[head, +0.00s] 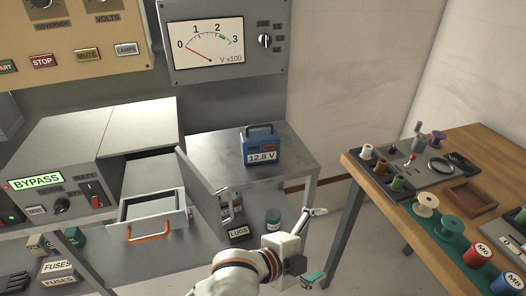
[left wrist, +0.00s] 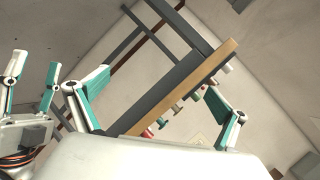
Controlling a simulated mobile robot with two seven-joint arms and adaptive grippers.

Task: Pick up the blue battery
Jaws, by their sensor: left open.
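The blue battery (head: 262,147) stands upright on a grey metal table, its handle on top and a display reading 12.8 V on its front. My left gripper (head: 318,245) is open and empty, lower than the battery and to its right in the head view, clearly apart from it. Its two spread fingers also show in the left wrist view (left wrist: 158,84), with nothing between them. The battery does not show in that view. My right gripper (left wrist: 31,78) shows at the left edge of the left wrist view, its fingers apart and nothing visible between them.
The grey table (head: 293,158) has bare top around the battery. An open drawer (head: 155,207) with an orange handle and an open cabinet door (head: 200,185) stand to the left. A wooden workbench (head: 470,150) with spools stands right. A jar (head: 273,218) sits below the table.

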